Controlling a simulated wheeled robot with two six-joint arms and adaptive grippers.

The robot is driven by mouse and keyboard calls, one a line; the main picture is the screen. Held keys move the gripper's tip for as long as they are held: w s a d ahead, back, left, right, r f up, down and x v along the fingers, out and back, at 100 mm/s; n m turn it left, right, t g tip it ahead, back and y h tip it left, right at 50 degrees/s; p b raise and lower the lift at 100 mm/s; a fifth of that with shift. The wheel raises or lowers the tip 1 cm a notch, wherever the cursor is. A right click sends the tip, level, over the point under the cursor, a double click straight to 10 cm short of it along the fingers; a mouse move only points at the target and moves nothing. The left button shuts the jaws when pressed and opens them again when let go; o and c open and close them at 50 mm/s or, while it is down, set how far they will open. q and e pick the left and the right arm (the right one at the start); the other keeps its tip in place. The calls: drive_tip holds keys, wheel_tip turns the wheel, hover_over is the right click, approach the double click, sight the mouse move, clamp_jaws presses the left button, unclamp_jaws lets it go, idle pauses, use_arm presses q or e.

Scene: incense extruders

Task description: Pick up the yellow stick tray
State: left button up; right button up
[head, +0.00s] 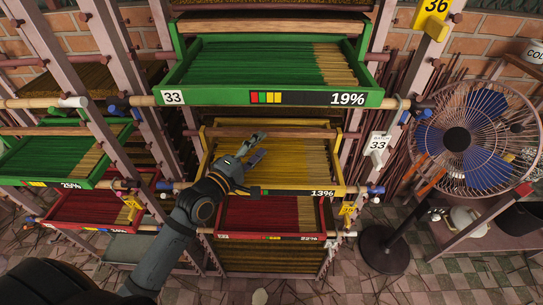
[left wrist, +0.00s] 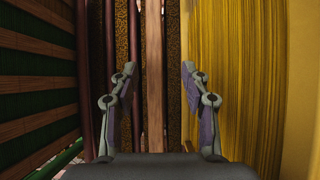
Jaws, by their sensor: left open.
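The yellow stick tray (head: 315,178) sits in the middle of the rack in the head view, filled with yellow sticks, with a dark label reading 13% on its front. In the left wrist view the yellow sticks (left wrist: 235,70) fill the right side. My left gripper (head: 262,146) is open and reaches over the left part of this tray. In the left wrist view its two fingers (left wrist: 156,85) stand apart, with a wooden bar (left wrist: 154,60) seen between and beyond them. I cannot tell whether the fingers touch anything. My right gripper is not in view.
A green tray (head: 270,98) marked 19% is above the yellow one, and a red tray (head: 270,228) is below. Another green tray (head: 45,165) and red tray (head: 75,226) are at the left. A fan (head: 456,140) stands at the right. Rack posts flank the trays.

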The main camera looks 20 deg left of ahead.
sight(268, 135)
use_arm(q)
drive_tip(key=x, duration=0.5)
drive_tip(key=shift+w+r, duration=0.1)
drive_tip(key=shift+r, duration=0.2)
drive_tip(key=shift+a+r, duration=0.1)
drive_tip(key=shift+a, duration=0.05)
drive_tip(key=shift+c, duration=0.2)
drive_tip(key=shift+s, duration=0.25)
drive_tip(key=shift+c, duration=1.4)
drive_tip(key=shift+w, duration=0.1)
clamp_jaws()
